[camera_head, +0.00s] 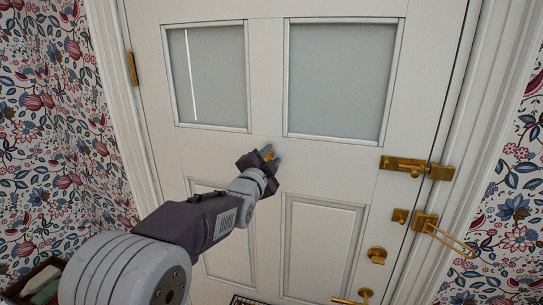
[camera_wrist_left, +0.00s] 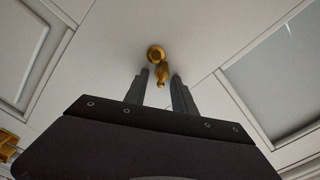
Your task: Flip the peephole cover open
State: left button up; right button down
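The brass peephole fitting (camera_wrist_left: 155,52) is on the white door's middle part in the wrist view, a round piece with a small brass tab (camera_wrist_left: 162,76) beside it. I cannot tell for sure whether the cover lies over the hole. My left gripper (camera_wrist_left: 160,76) has its two dark fingers apart, one on each side of the tab, with a gap visible on both sides. My right gripper is not in view.
The white door (camera_head: 265,90) has two frosted panes, one at upper right (camera_head: 340,75). On its right side are a brass bolt (camera_head: 405,165), a chain guard (camera_head: 425,222), a knob (camera_head: 376,255) and a handle (camera_head: 355,297). A dark tray (camera_head: 32,281) is at lower left.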

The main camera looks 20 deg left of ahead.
pick_arm(q)
jog(key=shift+s, duration=0.15)
grip_shut()
jog(key=n+b, duration=0.3)
jog(key=shift+a, duration=0.2)
jog(key=n, duration=0.1)
jog(key=n+b, duration=0.1)
jog(key=shift+a+r+n, duration=0.2)
jog(key=shift+r+n, duration=0.1)
jog(key=shift+r, duration=0.1)
jog(key=shift+o, duration=0.3)
grip_release()
jog(key=shift+s, duration=0.1)
